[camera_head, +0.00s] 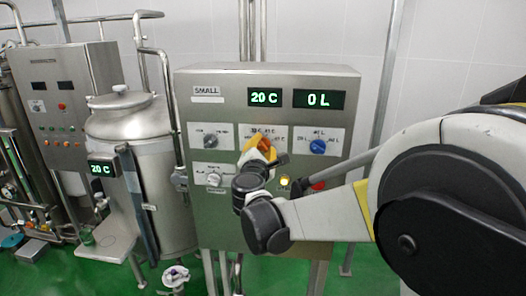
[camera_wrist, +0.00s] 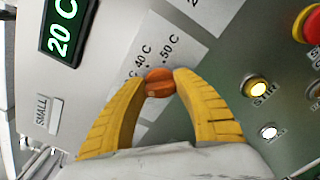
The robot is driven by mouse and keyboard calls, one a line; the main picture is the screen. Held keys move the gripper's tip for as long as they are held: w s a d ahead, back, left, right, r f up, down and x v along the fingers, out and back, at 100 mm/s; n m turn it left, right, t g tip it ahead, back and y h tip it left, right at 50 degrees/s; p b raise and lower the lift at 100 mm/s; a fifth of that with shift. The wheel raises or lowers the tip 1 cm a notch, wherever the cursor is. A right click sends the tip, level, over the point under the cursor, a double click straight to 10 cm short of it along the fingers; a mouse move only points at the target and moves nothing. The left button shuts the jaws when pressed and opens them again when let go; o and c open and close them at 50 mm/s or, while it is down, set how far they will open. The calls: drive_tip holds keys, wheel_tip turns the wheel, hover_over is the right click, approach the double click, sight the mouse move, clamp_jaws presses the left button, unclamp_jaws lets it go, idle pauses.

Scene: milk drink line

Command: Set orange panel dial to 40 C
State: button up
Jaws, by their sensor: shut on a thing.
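The orange dial (camera_wrist: 159,82) sits on its white label plate on the steel panel, with the marks 40 C and 50 C readable beside it in the wrist view. My gripper (camera_wrist: 160,84) has its yellow fingers closed on the dial's two sides. In the head view my gripper (camera_head: 258,148) is at the panel and mostly hides the dial and its label. The panel (camera_head: 218,109) is marked SMALL. Its green temperature display (camera_head: 264,97) reads 20 C. Which mark the dial points to cannot be told.
A lit yellow button (camera_wrist: 257,87) marked STIR and a red button (camera_wrist: 313,24) are close by. A steel tank (camera_head: 160,180) stands left of the panel.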

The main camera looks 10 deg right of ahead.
drive_tip(key=m+b, duration=0.2)
drive_tip(key=m, duration=0.4)
drive_tip(key=shift+f+b, duration=0.15)
drive_tip(key=shift+b, duration=0.25)
drive_tip(key=m+b, duration=0.2)
drive_tip(key=m, duration=0.4)
drive_tip(key=shift+m, duration=0.3)
drive_tip(key=o, duration=1.2)
drive_tip(key=shift+c, duration=0.2)
drive_tip(key=shift+f, duration=0.1)
drive_tip(key=v, duration=1.2)
